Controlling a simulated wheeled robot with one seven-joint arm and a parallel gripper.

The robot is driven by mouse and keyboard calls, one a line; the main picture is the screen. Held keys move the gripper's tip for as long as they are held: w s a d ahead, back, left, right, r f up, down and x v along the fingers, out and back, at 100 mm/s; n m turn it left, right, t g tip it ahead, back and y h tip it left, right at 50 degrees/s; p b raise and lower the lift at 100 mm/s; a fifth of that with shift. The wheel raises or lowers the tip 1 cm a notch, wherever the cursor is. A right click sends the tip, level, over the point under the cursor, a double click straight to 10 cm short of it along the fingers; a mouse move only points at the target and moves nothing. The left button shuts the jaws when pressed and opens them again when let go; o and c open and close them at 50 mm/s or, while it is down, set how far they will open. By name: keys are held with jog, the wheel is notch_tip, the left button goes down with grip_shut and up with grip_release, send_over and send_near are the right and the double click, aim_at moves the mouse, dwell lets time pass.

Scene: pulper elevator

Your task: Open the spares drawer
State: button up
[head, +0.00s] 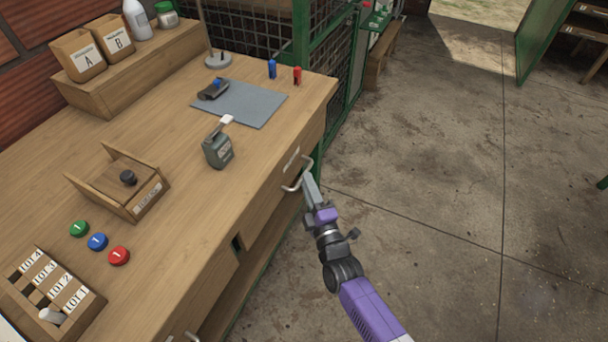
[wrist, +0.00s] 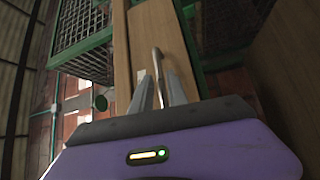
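A wooden drawer front (head: 268,207) with a small pale label (head: 290,160) is set in the workbench's right side. It looks shut, flush with the bench; I cannot read the label. Its metal bar handle (head: 291,188) sticks out below the label. My gripper (head: 307,178) is at the handle, reaching in from the floor side. In the wrist view the two fingers of my gripper (wrist: 158,78) are apart, with the handle (wrist: 156,62) between them. Gaps seem to show on both sides of the bar; whether either finger touches it is unclear.
The workbench top (head: 190,200) holds a grey-green device (head: 218,149), a grey mat (head: 255,106), a wooden box (head: 110,185) and a lot tray (head: 85,312). Another handle (head: 190,337) shows low down. A green mesh fence (head: 335,60) stands behind. The concrete floor (head: 450,200) is clear.

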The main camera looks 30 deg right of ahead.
jog(key=shift+w+d+r, duration=0.1)
jog(key=shift+w+d, duration=0.05)
jog(key=shift+w, duration=0.75)
jog(key=shift+w+d+r, duration=0.1)
jog(key=shift+w, duration=0.8)
grip_shut()
